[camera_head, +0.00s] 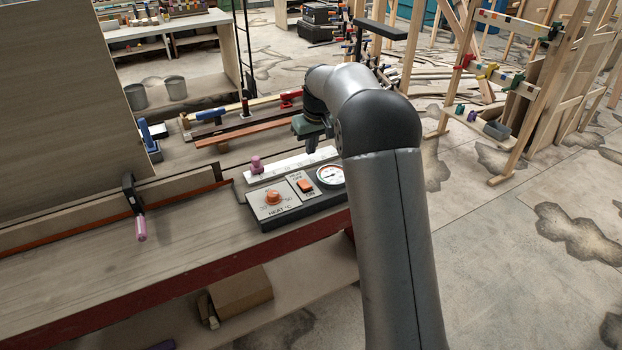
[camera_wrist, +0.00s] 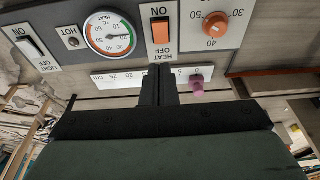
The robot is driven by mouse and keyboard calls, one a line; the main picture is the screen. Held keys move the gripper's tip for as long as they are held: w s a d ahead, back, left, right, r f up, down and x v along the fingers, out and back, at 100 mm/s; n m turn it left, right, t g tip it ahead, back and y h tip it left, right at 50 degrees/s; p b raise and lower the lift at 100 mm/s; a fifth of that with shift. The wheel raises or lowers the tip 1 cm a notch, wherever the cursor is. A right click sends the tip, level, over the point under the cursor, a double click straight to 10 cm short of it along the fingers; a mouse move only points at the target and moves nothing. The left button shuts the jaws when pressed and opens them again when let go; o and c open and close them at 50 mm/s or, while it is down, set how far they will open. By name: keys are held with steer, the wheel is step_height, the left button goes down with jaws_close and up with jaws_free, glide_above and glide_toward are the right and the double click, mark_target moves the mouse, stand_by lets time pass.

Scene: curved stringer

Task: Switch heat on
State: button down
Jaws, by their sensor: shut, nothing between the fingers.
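The heat switch is an orange rocker (camera_head: 305,186) on the dark-edged control panel (camera_head: 262,212) on the bench. In the wrist view the panel appears upside down, and the orange rocker (camera_wrist: 161,31) sits between an ON label and a HEAT OFF label. Which side is pressed is too small to tell. My gripper (camera_wrist: 160,70) is shut and empty, its fingertips in line with the rocker near the HEAT OFF label. Contact cannot be made out.
An orange dial (camera_head: 273,199) and a round gauge (camera_head: 330,175) flank the rocker. A light switch (camera_wrist: 28,42) is also on the panel. A white ruler (camera_wrist: 120,78) with a pink knob (camera_wrist: 196,85) lies behind it. A pink-handled clamp (camera_head: 140,228) stands left.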

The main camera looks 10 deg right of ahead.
steer(key=shift+f, duration=0.1)
steer(key=p, duration=0.4)
glide_toward(307, 186)
steer(key=x, duration=0.5)
steer(key=shift+w+f, duration=0.1)
steer(key=shift+w, duration=0.05)
steer(key=shift+f, duration=0.7)
